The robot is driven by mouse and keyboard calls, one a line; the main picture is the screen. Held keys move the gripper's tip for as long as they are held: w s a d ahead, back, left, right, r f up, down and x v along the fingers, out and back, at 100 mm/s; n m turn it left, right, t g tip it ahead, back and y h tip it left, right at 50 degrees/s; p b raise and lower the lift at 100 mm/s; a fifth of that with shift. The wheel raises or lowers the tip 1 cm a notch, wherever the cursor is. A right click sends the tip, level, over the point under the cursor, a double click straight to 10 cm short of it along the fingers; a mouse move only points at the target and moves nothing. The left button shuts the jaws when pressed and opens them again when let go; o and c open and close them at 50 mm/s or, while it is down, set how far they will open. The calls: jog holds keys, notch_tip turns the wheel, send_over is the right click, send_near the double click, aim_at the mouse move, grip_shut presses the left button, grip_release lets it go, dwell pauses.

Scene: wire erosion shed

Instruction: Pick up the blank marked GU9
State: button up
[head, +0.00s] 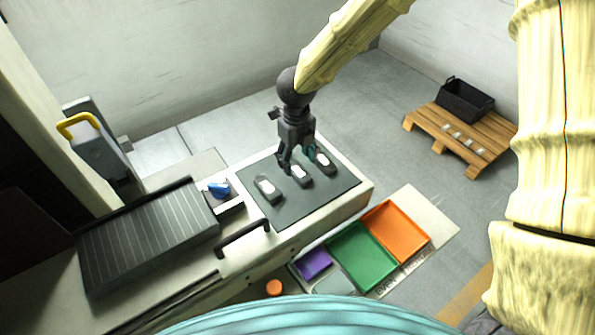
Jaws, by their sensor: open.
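Three dark blanks with white labels lie in a row on the dark grey mat (292,208): a left blank (267,191), a middle blank (300,174) and a right blank (324,161). The labels are too small to read, so I cannot tell which one is marked GU9. My gripper (299,163) points down over the mat, open, with its fingers around or just above the middle and right blanks. The fingers partly hide the far ends of these two. I cannot tell whether they touch either blank.
A ribbed black panel (150,235) and a blue object (218,189) are left of the mat. A dark handle (243,236) sticks out in front. Purple (313,263), green (362,256) and orange (397,231) trays lie lower right. A pallet (420,119) carries a black crate (465,100).

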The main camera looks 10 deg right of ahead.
aim_at(298, 171)
jog(key=shift+s+d+f+p, duration=0.1)
jog(key=shift+d+f+p, duration=0.05)
jog(key=shift+f+p, duration=0.2)
jog(key=f, duration=0.3)
jog(key=shift+w+d+f+p, duration=0.1)
jog(key=shift+w+f+p, duration=0.1)
jog(key=shift+w+p, duration=0.2)
jog(key=shift+s+f, duration=0.15)
jog(key=shift+f, duration=0.15)
grip_shut()
